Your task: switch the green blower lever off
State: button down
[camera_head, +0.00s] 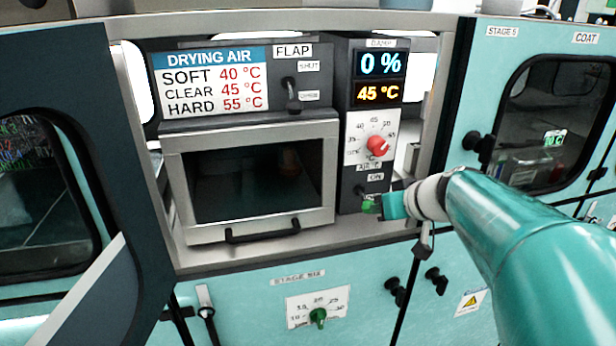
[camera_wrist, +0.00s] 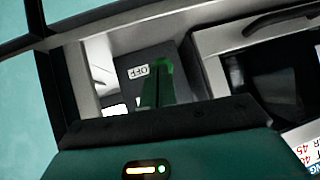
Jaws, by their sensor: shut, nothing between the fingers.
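The green blower lever (camera_head: 369,207) is at the bottom of the dark control panel, below the ON label (camera_head: 376,177). In the wrist view the green lever (camera_wrist: 161,80) stands just beyond the dark front edge of my gripper, beside the OFF label (camera_wrist: 138,71). My gripper (camera_head: 385,206) is shut and empty, right at the lever in the head view. I cannot tell whether it touches the lever. Its fingertips are hard to make out, and the lower label is partly hidden.
Above the lever are a red dial (camera_head: 378,146) and displays reading 0 % (camera_head: 380,63) and 45 °C (camera_head: 378,93). A closed drying chamber (camera_head: 255,180) with a handle is at left. A FLAP lever (camera_head: 292,95) is above it. An open cabinet door (camera_head: 75,120) stands far left.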

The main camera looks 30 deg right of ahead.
jog(key=shift+a+f, duration=0.1)
jog(key=shift+f, duration=0.7)
jog(key=shift+r, duration=0.9)
jog(key=shift+s, duration=0.1)
